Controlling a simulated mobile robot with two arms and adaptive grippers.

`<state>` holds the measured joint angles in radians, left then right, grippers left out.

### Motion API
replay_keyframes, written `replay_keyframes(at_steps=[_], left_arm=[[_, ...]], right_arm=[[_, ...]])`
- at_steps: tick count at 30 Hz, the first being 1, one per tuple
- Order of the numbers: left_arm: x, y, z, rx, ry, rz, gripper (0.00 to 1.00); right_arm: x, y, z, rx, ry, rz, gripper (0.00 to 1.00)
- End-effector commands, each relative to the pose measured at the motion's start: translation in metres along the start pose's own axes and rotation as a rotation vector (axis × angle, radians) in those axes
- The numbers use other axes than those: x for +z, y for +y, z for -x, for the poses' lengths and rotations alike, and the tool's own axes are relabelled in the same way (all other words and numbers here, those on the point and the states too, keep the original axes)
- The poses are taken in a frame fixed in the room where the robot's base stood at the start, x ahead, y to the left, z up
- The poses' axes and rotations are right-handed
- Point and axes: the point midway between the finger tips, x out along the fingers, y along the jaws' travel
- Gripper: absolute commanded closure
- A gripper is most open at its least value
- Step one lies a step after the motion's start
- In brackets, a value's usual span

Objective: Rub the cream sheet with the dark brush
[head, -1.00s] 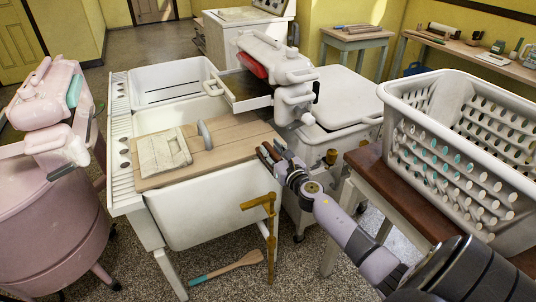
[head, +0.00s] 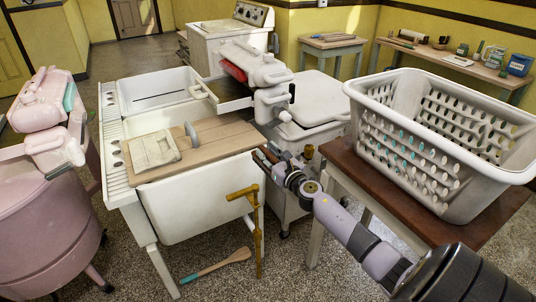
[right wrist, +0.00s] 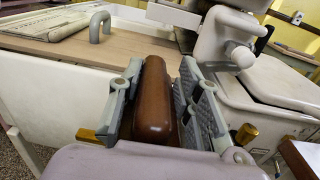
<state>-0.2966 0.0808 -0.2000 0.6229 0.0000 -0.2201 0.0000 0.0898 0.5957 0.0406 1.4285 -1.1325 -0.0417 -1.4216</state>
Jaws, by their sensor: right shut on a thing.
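The cream sheet (head: 154,150) lies folded flat on the wooden board across the sink tubs; part of it shows at upper left in the right wrist view (right wrist: 50,25). My right gripper (head: 267,158) is at the board's right front corner, apart from the sheet. It is shut on the dark brush (right wrist: 153,100), whose smooth brown back shows between the fingers in the right wrist view. The brush's bristles are hidden. My left gripper is not in view.
A grey arched handle (head: 190,134) stands on the wooden board (head: 225,145) beside the sheet. A brass tap (head: 252,200) stands in front of the tub. A white basket (head: 420,180) sits on a brown table at right. A pink washer (head: 45,220) is at left.

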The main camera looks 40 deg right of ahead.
Motion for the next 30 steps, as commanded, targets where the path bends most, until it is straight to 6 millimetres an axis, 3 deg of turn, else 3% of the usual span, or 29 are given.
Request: replay_keyframes(at_steps=[1,18,30], left_arm=[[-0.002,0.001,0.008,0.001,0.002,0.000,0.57],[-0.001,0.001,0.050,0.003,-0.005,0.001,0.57],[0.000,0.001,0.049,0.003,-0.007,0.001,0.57]], right_arm=[[0.009,0.000,0.000,0.000,-0.001,0.000,1.00],[0.053,0.000,0.000,0.000,-0.001,0.000,1.00],[0.052,0.000,0.000,0.000,-0.001,-0.001,1.00]])
